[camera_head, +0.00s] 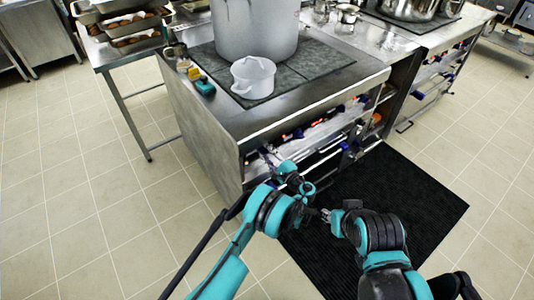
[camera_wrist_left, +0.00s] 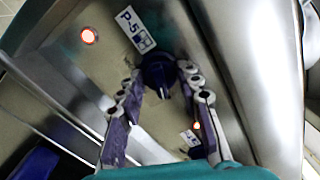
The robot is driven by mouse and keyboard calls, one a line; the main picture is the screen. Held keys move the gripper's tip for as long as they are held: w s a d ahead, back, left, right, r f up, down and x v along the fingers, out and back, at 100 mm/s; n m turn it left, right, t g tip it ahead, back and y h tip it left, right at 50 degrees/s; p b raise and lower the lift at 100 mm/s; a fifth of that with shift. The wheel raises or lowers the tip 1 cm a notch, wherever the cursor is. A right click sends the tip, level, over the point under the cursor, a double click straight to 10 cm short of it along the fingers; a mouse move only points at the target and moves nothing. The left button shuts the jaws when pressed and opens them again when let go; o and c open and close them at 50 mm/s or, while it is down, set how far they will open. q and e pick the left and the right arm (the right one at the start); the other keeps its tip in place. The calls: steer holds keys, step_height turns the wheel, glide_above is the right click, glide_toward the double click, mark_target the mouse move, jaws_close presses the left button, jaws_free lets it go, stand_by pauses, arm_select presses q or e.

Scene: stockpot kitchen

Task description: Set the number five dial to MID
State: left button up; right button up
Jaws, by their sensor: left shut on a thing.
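The number five dial is a dark blue knob (camera_wrist_left: 158,74) on the steel front panel, next to a white label reading P-5 (camera_wrist_left: 134,28). My left gripper (camera_wrist_left: 161,78) has one finger on each side of the knob and is shut on it. In the head view my left gripper (camera_head: 267,155) reaches the stove's front panel, and the dial there is hidden or too small to make out. I cannot read the dial's setting. My right gripper (camera_head: 327,214) hangs over the black mat, apart from the stove; its finger opening is too small to judge.
An orange-red lamp (camera_wrist_left: 89,36) glows on the panel, and a second label (camera_wrist_left: 190,138) sits lower right. A white pot (camera_head: 253,78) and a large stockpot (camera_head: 254,30) stand on the stove top. The black mat (camera_head: 400,195) and tiled floor in front are clear.

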arm_select(q)
steer(key=m, duration=1)
steer(key=shift+m, duration=0.4)
stand_by(0.4)
steer(key=o, duration=1.2)
steer(key=shift+c, duration=0.2)
steer(key=v, duration=1.2)
